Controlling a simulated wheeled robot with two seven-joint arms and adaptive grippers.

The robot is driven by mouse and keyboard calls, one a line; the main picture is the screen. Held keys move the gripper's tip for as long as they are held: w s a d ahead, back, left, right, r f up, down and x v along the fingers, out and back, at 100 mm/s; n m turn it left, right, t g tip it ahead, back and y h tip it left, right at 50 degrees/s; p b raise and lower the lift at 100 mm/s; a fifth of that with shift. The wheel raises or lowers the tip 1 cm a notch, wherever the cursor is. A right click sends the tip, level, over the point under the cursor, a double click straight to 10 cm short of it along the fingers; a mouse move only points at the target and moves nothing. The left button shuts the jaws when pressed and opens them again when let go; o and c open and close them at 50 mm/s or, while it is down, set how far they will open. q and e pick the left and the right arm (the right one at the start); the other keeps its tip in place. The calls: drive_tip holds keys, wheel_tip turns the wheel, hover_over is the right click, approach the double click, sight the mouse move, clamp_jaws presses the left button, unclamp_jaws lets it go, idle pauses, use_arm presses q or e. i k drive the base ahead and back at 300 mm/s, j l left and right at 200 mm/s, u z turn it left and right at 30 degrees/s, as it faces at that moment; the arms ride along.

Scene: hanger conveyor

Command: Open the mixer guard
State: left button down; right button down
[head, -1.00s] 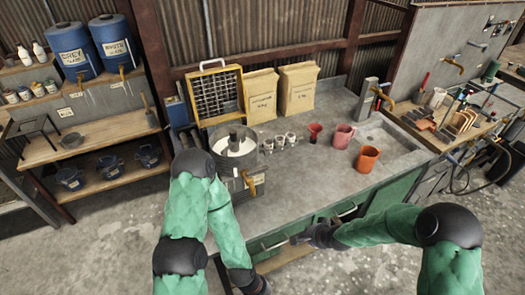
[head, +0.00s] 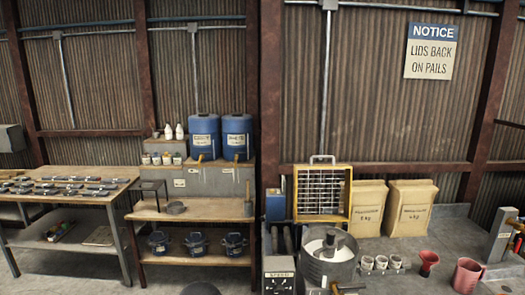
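The mixer guard (head: 323,193) is a yellow-framed wire grid with a grey handle on top. It stands upright at the back of the mixer, raised off the bowl. The mixer's round metal bowl (head: 345,268) is uncovered in front of it, with white material and a dark central shaft inside. A grey box marked SPEED (head: 279,276) is at the mixer's front left. Neither gripper shows in the current head view. A dark rounded part at the bottom edge looks like part of my arm.
Two paper bags (head: 366,208) (head: 409,208) stand right of the guard. Blue drums (head: 204,137) and pails (head: 194,244) are on shelving left. A tool table (head: 66,187) is farther left.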

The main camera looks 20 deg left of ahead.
sight(346, 217)
drive_tip(key=i+j+u, duration=0.1)
drive_tip(key=u, duration=0.3)
drive_tip(key=i+j+u, duration=0.15)
drive_tip(key=u, duration=0.3)
drive_tip(key=i+j+u, duration=0.15)
drive_tip(key=u, duration=0.25)
drive_tip(key=i+u, duration=0.2)
drive_tip(key=u, duration=0.25)
drive_tip(key=i+j, duration=0.1)
drive_tip(key=i, duration=0.95)
drive_tip(key=i+z, duration=0.1)
drive_tip(key=i, duration=0.9)
